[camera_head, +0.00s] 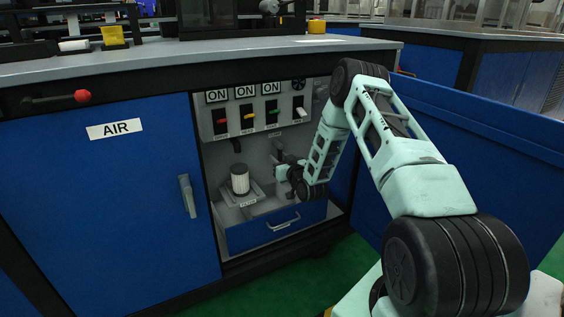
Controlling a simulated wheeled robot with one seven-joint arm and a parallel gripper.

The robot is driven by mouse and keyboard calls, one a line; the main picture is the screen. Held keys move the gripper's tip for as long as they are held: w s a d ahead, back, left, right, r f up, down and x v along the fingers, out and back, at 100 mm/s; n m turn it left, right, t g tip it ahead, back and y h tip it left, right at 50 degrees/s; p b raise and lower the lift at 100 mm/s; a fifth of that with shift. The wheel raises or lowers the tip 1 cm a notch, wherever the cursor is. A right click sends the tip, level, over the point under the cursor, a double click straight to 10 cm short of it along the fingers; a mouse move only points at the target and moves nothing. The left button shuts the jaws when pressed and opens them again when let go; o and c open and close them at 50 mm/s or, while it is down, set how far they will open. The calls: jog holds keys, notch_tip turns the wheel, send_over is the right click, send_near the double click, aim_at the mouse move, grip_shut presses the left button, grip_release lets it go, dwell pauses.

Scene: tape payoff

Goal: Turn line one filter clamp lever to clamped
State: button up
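A white cylindrical filter (240,184) with a dark top stands upright in a grey holder inside the open cabinet bay. A small label, too small to read, is on the front of the holder. My gripper (281,164) is inside the bay, to the right of the filter and apart from it. I cannot clearly pick out the filter clamp lever; my gripper and wrist cover part of the area right of the filter.
Above the filter is a grey panel (206,127) with several coloured switches and ON labels. A blue drawer (250,236) lies below. A closed blue door (110,205) marked AIR is at left, under a red-knobbed handle (82,96). An open blue door (470,135) stands right, behind my arm.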

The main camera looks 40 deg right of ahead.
jog(key=p+v, duration=0.5)
jog(key=v, duration=1.2)
jog(key=shift+s, duration=0.25)
jog(key=w+a+r+n+g+y, duration=0.2)
jog(key=w+a+r+g+y, duration=0.15)
jog(key=w+a, duration=0.2)
jog(key=s+a+r+n+g, duration=0.1)
jog(key=s+a+r+g, duration=0.2)
jog(key=a+r+g, duration=0.3)
jog(key=s+a+r+g+y, duration=0.1)
jog(key=s+a+r+g, duration=0.25)
jog(key=s+a, duration=0.35)
jog(key=s+a+r+g, duration=0.2)
jog(key=s+a+r, duration=0.3)
jog(key=s, duration=0.3)
jog(key=s+a+r+n+g, duration=0.1)
jog(key=s+a+n, duration=0.3)
jog(key=s+a, duration=0.3)
jog(key=s+a+r+n+g, duration=0.1)
jog(key=s+a+n, duration=0.2)
jog(key=s+a, duration=0.5)
notch_tip(320, 180, up, 36)
jog(key=w+a+p, duration=0.2)
jog(key=p, duration=3.4)
jog(key=shift+r, duration=0.2)
